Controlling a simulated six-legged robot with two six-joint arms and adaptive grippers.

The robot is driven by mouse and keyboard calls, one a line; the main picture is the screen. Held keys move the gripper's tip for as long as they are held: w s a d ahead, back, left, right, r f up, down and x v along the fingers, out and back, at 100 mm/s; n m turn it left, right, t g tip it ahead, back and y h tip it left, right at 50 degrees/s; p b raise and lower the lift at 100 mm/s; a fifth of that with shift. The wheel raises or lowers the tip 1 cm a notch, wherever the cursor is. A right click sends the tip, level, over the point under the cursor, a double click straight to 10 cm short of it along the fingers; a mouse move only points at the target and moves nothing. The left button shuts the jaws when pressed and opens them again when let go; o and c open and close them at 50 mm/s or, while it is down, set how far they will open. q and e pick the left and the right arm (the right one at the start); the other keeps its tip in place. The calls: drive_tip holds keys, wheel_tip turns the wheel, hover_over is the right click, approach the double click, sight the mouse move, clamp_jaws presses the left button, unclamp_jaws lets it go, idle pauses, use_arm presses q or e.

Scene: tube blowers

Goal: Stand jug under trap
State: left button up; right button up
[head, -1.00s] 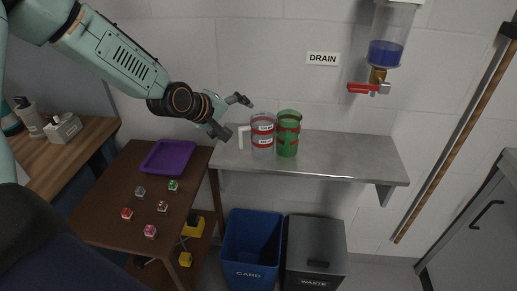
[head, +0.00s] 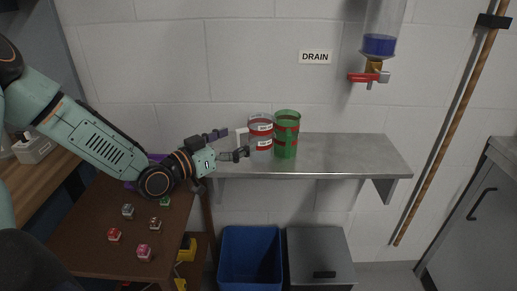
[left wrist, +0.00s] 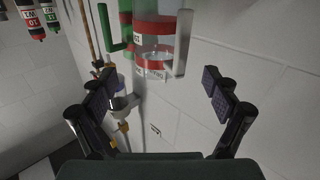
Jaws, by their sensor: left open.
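A clear jug (head: 260,148) with red bands and a pale handle stands upright on the grey wall shelf (head: 340,150). A green jug (head: 286,150) with red bands stands close on its right. The trap (head: 379,46), a clear vessel with blue liquid and a red-handled valve (head: 369,77), hangs on the wall to the right, above the shelf. My left gripper (head: 232,144) is open at the clear jug's handle side, with its fingers pointing toward it. In the left wrist view the clear jug (left wrist: 154,32) and its handle (left wrist: 183,43) appear beyond the open fingers (left wrist: 160,95). My right gripper is not in view.
A DRAIN sign (head: 315,57) is on the wall. The shelf right of the jugs is clear. Below are a blue bin (head: 250,233) and a grey bin (head: 319,240). A brown table (head: 90,240) with small coloured cubes stands left. A wooden pole (head: 455,130) leans right.

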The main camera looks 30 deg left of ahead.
sight(252, 133)
use_arm(q)
drive_tip(key=shift+s+m, duration=0.1)
drive_tip(key=shift+m, duration=0.2)
drive_tip(key=shift+w+f+b, duration=0.2)
drive_tip(key=shift+w+b, duration=0.15)
drive_tip(key=shift+w, duration=0.25)
drive_tip(key=shift+w+d, duration=0.2)
drive_tip(key=shift+w, duration=0.15)
drive_tip(key=shift+w+d+r+b, duration=0.15)
drive_tip(key=shift+w+d+b, duration=0.2)
drive_tip(key=shift+d+b, duration=0.1)
drive_tip(key=b+x, duration=0.1)
drive_tip(key=x, duration=0.3)
drive_tip(key=shift+w+d, duration=0.1)
drive_tip(key=shift+w, duration=0.05)
drive_tip(key=shift+w+d+b, duration=0.1)
drive_tip(key=shift+w+b, duration=0.25)
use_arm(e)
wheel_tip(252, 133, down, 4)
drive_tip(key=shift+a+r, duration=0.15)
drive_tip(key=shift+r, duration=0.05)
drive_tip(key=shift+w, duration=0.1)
